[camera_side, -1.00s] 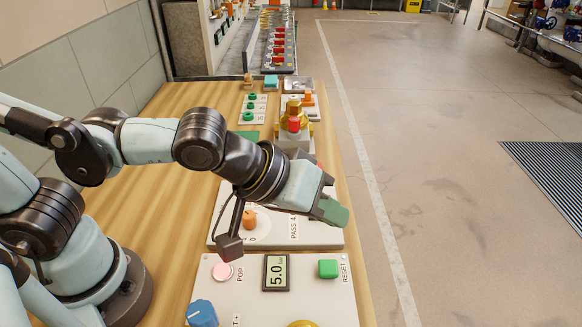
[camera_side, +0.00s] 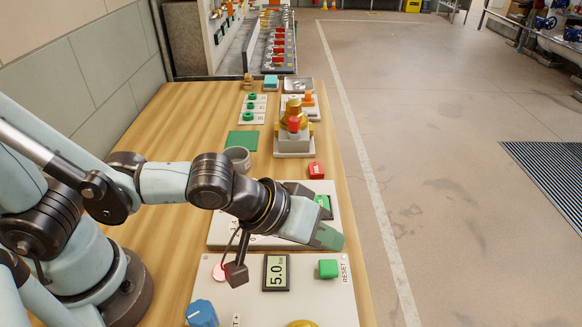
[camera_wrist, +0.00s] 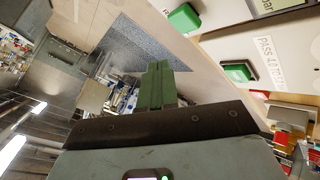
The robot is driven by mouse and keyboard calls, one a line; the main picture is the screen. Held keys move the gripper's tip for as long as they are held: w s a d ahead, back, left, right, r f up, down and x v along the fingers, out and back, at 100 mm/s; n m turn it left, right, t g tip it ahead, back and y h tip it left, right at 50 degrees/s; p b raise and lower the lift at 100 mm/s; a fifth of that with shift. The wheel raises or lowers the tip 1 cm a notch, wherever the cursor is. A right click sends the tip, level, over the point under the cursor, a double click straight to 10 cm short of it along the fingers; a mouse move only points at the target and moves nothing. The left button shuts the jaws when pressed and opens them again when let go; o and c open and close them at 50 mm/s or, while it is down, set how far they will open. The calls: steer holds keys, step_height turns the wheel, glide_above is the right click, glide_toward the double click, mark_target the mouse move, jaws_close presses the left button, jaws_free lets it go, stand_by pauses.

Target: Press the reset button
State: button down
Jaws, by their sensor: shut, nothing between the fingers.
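The reset button is a green square button (camera_side: 328,269) on the near white panel (camera_side: 343,300), beside the printed word RESET. In the side view my gripper (camera_side: 330,238) is just beyond the button and appears above it, with a gap between them. Its fingers are shut and empty. In the wrist view the shut green fingers (camera_wrist: 158,85) point up the picture. A green button (camera_wrist: 183,19) beside a display there looks like the reset button, to the right of the fingers and apart from them.
The panel also carries a display reading 5.0 (camera_side: 276,272), a pink button (camera_side: 220,272) and a blue knob (camera_side: 202,313). A second panel (camera_side: 232,241) with a green button (camera_side: 323,203) lies behind. A red block (camera_side: 316,170) and a valve fitting (camera_side: 293,125) stand farther back.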

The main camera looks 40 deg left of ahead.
mark_target(322, 267)
steer(key=shift+f, duration=1.65)
steer(key=shift+f, duration=0.15)
stand_by(0.9)
steer(key=shift+f, duration=0.3)
steer(key=shift+f, duration=0.45)
stand_by(0.6)
steer(key=shift+r, duration=0.9)
steer(key=shift+r, duration=0.1)
steer(key=shift+r, duration=2.4)
